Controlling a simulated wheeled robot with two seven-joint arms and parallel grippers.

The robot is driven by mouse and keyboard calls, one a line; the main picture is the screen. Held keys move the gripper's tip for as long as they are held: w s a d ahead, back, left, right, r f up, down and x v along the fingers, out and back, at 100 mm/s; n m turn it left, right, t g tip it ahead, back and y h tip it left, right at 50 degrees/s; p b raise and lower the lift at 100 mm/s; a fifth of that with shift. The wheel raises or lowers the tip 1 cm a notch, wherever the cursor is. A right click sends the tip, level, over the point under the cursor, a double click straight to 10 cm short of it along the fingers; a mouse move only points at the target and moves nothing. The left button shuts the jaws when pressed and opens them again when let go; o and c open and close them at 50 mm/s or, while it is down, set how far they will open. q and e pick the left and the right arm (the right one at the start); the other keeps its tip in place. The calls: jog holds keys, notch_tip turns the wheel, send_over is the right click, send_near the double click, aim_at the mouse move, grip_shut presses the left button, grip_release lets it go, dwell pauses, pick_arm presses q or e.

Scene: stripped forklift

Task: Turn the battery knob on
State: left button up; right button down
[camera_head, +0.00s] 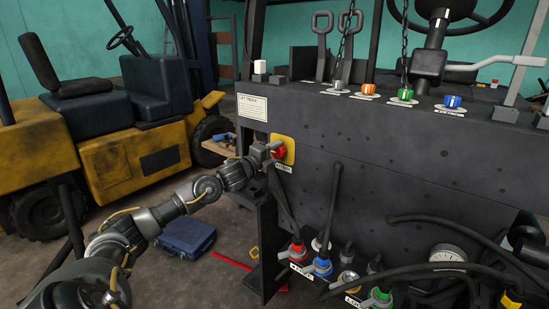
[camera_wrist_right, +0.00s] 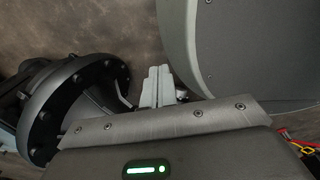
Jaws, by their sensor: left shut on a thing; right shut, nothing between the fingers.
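The battery knob (camera_head: 280,152) is red and sits on a yellow plate (camera_head: 290,146) on the left part of the forklift's dark front panel. A small label lies just below it. My left gripper (camera_head: 271,151) reaches in from the left and is shut on the red knob, covering part of it. The knob's exact turn angle is hard to read at this size. My right gripper (camera_wrist_right: 158,88) shows only in the right wrist view, its fingers together with nothing between them, away from the panel.
The dark panel (camera_head: 400,150) fills the right side. Coloured caps, including a green one (camera_head: 405,95), line its top. Hoses and a gauge (camera_head: 447,258) crowd the lower right. A blue case (camera_head: 185,237) lies on the floor, and a yellow forklift (camera_head: 130,160) stands behind left.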

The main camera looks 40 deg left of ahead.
pick_arm(q)
jog(key=shift+f, duration=0.1)
pick_arm(e)
jog(key=shift+d+f, duration=0.1)
jog(key=shift+f, duration=0.05)
pick_arm(q)
jog(key=shift+m, duration=0.3)
jog(key=o, duration=1)
jog(key=shift+s, duration=0.2)
jog(key=s+b, duration=0.3)
jog(key=s, duration=0.7)
jog(key=shift+s+d, duration=0.15)
jog(key=shift+s, duration=0.05)
pick_arm(e)
jog(key=d+f, duration=0.1)
jog(key=w+d+f, duration=0.1)
jog(key=d+f, duration=0.1)
jog(key=shift+d, duration=0.25)
